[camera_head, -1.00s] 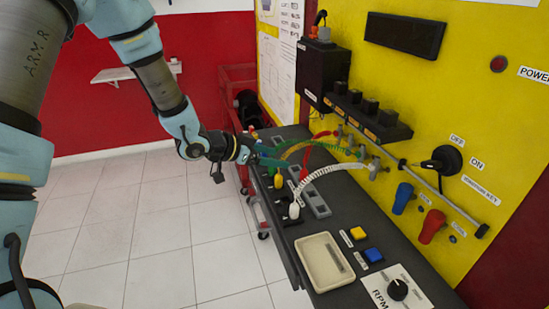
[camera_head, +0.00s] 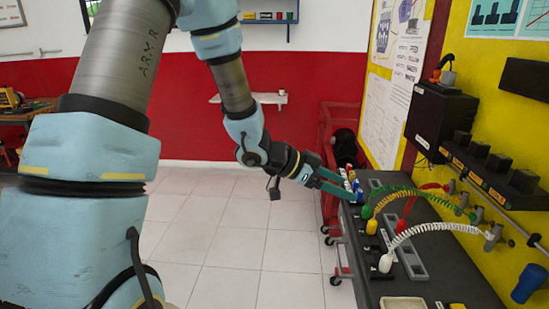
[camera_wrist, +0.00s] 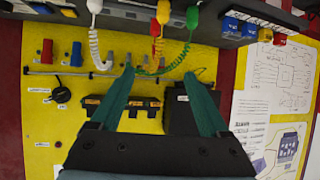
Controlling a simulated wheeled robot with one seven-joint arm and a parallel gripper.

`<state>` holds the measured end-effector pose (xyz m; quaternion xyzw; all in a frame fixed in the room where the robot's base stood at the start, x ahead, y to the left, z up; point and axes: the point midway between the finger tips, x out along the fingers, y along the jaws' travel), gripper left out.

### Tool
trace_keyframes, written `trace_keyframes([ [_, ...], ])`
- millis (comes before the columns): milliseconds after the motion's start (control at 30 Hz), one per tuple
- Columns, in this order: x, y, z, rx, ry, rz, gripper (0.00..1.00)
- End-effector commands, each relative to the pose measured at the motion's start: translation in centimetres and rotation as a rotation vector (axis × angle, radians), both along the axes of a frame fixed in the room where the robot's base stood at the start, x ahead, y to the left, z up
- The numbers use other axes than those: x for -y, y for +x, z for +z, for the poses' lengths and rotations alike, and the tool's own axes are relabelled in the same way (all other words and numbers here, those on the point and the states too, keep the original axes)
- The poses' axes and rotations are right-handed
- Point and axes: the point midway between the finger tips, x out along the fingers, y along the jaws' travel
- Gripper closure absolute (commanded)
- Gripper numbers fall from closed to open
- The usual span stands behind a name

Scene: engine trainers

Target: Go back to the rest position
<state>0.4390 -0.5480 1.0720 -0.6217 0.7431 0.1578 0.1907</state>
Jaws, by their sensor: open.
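My gripper (camera_head: 333,182) is at the left edge of the engine trainer's dark bench (camera_head: 440,262) in the head view, above the bench's far end. In the wrist view my gripper (camera_wrist: 165,85) shows two teal fingers spread apart with nothing held between them. The coiled cables, white (camera_head: 432,229), yellow (camera_head: 392,205), green (camera_head: 420,190) and red (camera_head: 412,203), run from the bench to the yellow panel (camera_head: 488,115). They lie to the right of my gripper in the head view. In the wrist view their plugs show near the top.
A red cart (camera_head: 338,125) stands behind the bench. A small white wall shelf (camera_head: 248,98) hangs on the red wall. A dark box (camera_head: 445,120) and a row of black modules (camera_head: 495,165) project from the panel. The tiled floor (camera_head: 235,225) left of the bench is clear.

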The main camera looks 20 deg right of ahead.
Motion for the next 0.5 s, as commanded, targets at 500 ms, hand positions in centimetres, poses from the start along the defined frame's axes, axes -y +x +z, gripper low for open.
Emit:
trace_keyframes([
  [500, -18.7, 13.8, -1.2, 0.053, 0.422, 0.819, 0.21],
])
